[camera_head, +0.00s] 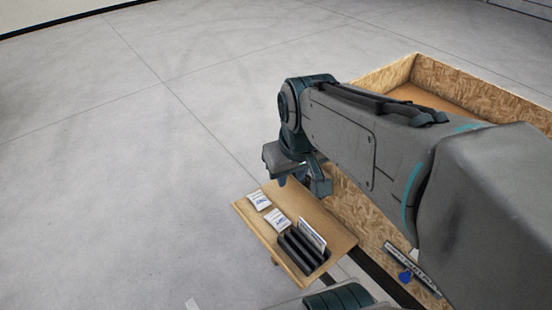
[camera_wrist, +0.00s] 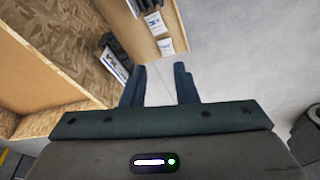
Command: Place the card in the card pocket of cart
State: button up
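Two white cards with blue print lie flat on a small wooden shelf (camera_head: 325,228): one card (camera_head: 259,200) near its far edge, another card (camera_head: 277,219) beside it. A third card (camera_head: 312,236) stands tilted in a black slotted rack (camera_head: 293,262). The cart (camera_head: 370,220) is a chipboard crate. A white printed panel with blue marks (camera_wrist: 112,64) shows on its wall in the wrist view; I cannot tell whether it is the pocket. My gripper (camera_head: 300,182) hangs just beyond the shelf's far end. Its fingers (camera_wrist: 160,84) are apart, with no card visible between them.
A dark label strip with white print (camera_head: 413,268) and a blue tag (camera_head: 405,276) are on the crate's near side. My arm hides much of the crate in the head view. Open grey floor (camera_head: 100,170) lies to the left.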

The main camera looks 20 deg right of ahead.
jog(key=shift+s+a+f+m+t, duration=0.15)
jog(key=shift+s+a, duration=0.1)
jog(key=shift+s, duration=0.3)
jog(key=shift+s+a+f+m+t, duration=0.1)
jog(key=shift+s+a+f, duration=0.1)
jog(key=shift+s, duration=0.4)
jog(key=shift+s+a+f+m+t, duration=0.15)
jog(key=shift+s+a, duration=0.1)
jog(key=shift+s, duration=0.3)
